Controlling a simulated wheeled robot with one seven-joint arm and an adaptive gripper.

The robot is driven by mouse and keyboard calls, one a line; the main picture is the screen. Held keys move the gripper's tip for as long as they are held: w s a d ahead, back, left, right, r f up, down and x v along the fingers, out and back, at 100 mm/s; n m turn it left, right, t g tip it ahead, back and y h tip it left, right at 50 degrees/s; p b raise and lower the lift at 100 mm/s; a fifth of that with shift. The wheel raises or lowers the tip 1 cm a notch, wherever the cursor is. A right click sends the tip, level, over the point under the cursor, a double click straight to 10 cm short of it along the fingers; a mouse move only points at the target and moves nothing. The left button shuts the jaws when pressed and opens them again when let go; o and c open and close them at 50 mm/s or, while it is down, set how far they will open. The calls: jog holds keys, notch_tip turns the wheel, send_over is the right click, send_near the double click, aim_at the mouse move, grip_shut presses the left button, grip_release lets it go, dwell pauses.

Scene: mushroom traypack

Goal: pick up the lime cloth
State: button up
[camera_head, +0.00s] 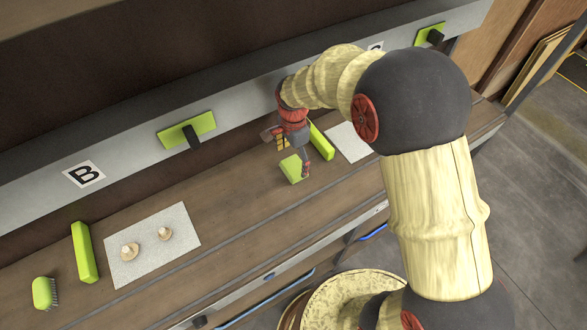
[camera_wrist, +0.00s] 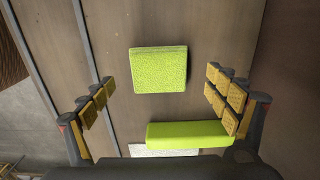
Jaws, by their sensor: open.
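The lime cloth (camera_head: 290,169) is a small, squarish, textured lime piece lying flat on the brown bench, partly behind my gripper in the head view. In the wrist view the cloth (camera_wrist: 158,69) lies ahead of my gripper (camera_wrist: 160,98), roughly centred between the two padded fingers. The fingers are spread wide with nothing between them. In the head view my gripper (camera_head: 292,155) is over the bench at the cloth; the exact height above it is hard to tell.
A long lime block (camera_wrist: 187,134) lies close to the cloth, near the right finger in the wrist view. A pale speckled sheet (camera_head: 348,142) lies beyond it. To the left are another sheet (camera_head: 120,268) with two mushrooms, a lime block (camera_head: 85,252) and a lime brush (camera_head: 44,292).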

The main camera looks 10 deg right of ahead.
aim_at(293, 166)
notch_tip(293, 166, down, 3)
jog(key=shift+f+b, duration=0.2)
jog(key=shift+b, duration=0.2)
jog(key=c, duration=0.3)
jog(key=shift+s, duration=0.1)
jog(key=c, duration=0.8)
jog(key=shift+c, duration=0.2)
jog(key=shift+r, duration=0.1)
